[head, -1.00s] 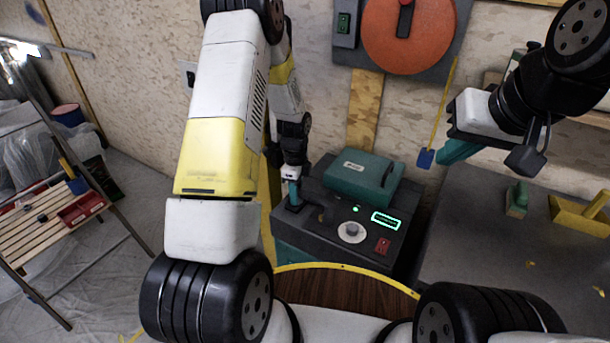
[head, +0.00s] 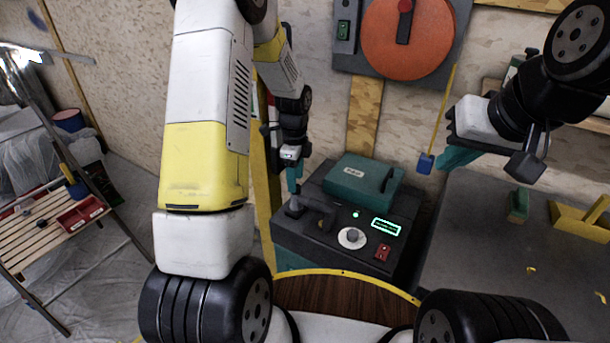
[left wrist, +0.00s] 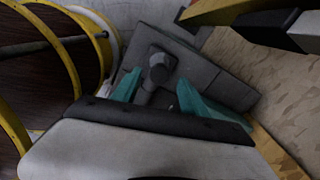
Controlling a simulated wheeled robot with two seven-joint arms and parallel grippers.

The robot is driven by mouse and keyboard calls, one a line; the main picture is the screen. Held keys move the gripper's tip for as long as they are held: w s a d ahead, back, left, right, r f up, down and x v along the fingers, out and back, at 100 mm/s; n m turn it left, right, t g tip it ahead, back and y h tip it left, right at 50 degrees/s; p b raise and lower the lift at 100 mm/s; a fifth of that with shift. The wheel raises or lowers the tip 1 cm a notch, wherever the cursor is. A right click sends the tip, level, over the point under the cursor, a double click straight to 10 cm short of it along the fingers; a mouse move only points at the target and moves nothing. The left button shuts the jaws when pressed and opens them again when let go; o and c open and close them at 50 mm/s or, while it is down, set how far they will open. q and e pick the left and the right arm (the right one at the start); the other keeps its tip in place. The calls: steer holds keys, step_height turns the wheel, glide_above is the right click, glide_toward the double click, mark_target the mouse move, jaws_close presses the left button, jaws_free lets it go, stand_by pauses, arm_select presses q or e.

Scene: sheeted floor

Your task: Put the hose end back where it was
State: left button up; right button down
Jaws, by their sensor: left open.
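A dark grey fitting (head: 295,207), which looks like the hose end, stands at the left corner of the grey-topped machine (head: 318,238). In the left wrist view the fitting (left wrist: 158,68) is a stubby cylinder with a wider head. My left gripper (head: 293,188) points down just above it. Its teal fingers (left wrist: 158,80) are apart, with the fitting showing between them and no clear contact. Whether the fitting is fully seated is too small to tell. My right gripper (head: 458,157) hangs at the right above the grey bench; its fingertips are partly hidden.
The machine carries a teal box (head: 362,180), a white dial (head: 351,238), a lit display (head: 385,227) and a red switch (head: 382,252). A grey bench (head: 490,240) with a yellow tool (head: 580,217) is at the right. A slatted stand (head: 45,220) is at the left.

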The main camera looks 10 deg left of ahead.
arm_select(q)
step_height(320, 180, up, 3)
steer(key=shift+r, duration=0.15)
steer(key=s+r+n+t, duration=0.2)
steer(key=s+r+n, duration=0.25)
steer(key=r, duration=0.65)
steer(key=s+d+r+n+t+h, duration=0.1)
steer(key=s+r+n+t, duration=0.1)
steer(key=s+r+n, duration=0.4)
steer(key=s+d+r+n+t+h, duration=0.1)
steer(key=s+r+n, duration=0.5)
steer(key=s, duration=0.7)
steer(key=shift+s+r+n+t, duration=0.4)
steer(key=shift+n+t, duration=0.2)
steer(key=shift+n, duration=0.35)
